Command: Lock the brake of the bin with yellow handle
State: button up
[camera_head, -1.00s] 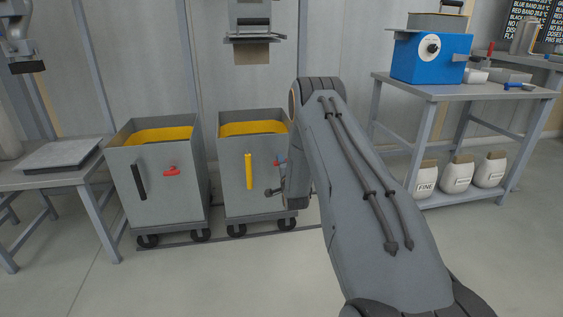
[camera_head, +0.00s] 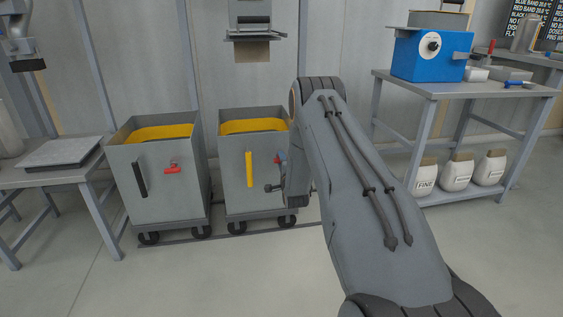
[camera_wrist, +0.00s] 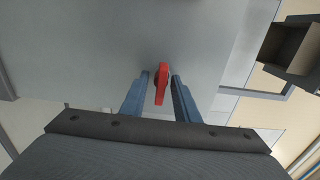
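The bin with the yellow handle (camera_head: 235,190) is the right one of two grey bins in the head view. Its yellow vertical handle (camera_head: 249,169) is on the front face. My arm covers the right edge of this bin, and its brake lever is largely hidden there. In the wrist view, the red brake lever (camera_wrist: 162,82) stands out from the grey bin face. My gripper (camera_wrist: 159,77) is open, with one blue finger on each side of the lever. A gap shows on the left of the lever; the right finger is closer, and contact cannot be told.
A similar bin with a black handle (camera_head: 139,179) and its own red lever (camera_head: 172,169) stands to the left. A table with a flat scale (camera_head: 63,152) is further left. A workbench (camera_head: 440,91) with a blue machine (camera_head: 428,57) is at right. The front floor is clear.

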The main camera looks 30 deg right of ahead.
jog(key=shift+s, duration=0.1)
jog(key=p+v, duration=0.2)
jog(key=v, duration=0.5)
jog(key=shift+s, duration=0.3)
jog(key=shift+a+r, duration=0.1)
jog(key=shift+a, duration=0.1)
